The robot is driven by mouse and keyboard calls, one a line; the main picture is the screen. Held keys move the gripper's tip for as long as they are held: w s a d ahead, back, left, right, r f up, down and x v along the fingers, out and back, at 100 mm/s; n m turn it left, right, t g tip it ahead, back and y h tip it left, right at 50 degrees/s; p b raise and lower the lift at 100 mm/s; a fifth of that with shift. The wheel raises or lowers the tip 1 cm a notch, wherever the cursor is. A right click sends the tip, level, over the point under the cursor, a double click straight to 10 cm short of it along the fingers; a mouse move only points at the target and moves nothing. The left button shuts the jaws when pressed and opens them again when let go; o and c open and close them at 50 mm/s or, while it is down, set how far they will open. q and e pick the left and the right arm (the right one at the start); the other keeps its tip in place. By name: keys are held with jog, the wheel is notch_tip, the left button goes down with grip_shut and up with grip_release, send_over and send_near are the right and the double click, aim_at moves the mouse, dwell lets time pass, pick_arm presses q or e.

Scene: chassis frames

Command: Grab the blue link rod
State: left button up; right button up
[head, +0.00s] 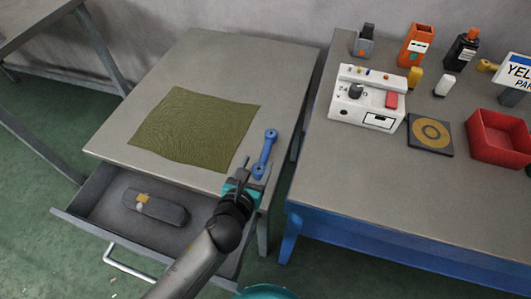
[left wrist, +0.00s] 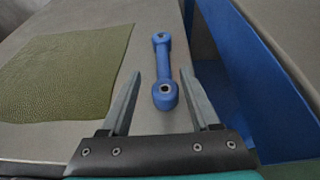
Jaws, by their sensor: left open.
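The blue link rod (head: 265,155) lies on the grey table (head: 200,75) near its right edge, just right of the green cloth. It has a ring at each end. In the left wrist view the blue link rod (left wrist: 163,75) lies lengthwise ahead, its near ring between the tips of the open fingers. My left gripper (head: 247,170) is open at the near end of the rod; it also shows in the left wrist view (left wrist: 160,88). I cannot tell whether the fingers touch the rod. My right gripper is not in view.
A green cloth (head: 195,125) lies flat on the table. Below, an open drawer (head: 100,205) holds a dark case (head: 155,206). Across a narrow gap, a blue-legged table (head: 400,190) carries a white box (head: 368,100), a red bin (head: 497,150) and several bottles.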

aim_at(263, 158)
pick_arm(q)
jog(key=b+x, duration=0.1)
jog(key=x, duration=0.2)
jog(key=shift+w+d+f+b, duration=0.15)
jog(key=shift+d+f+b, duration=0.15)
jog(key=shift+f+b, duration=0.15)
jog(key=shift+w+d+f, duration=0.15)
jog(key=shift+w+f, duration=0.05)
jog(key=shift+w, duration=0.3)
jog(key=shift+c, duration=1.1)
jog(key=c, duration=0.6)
grip_shut()
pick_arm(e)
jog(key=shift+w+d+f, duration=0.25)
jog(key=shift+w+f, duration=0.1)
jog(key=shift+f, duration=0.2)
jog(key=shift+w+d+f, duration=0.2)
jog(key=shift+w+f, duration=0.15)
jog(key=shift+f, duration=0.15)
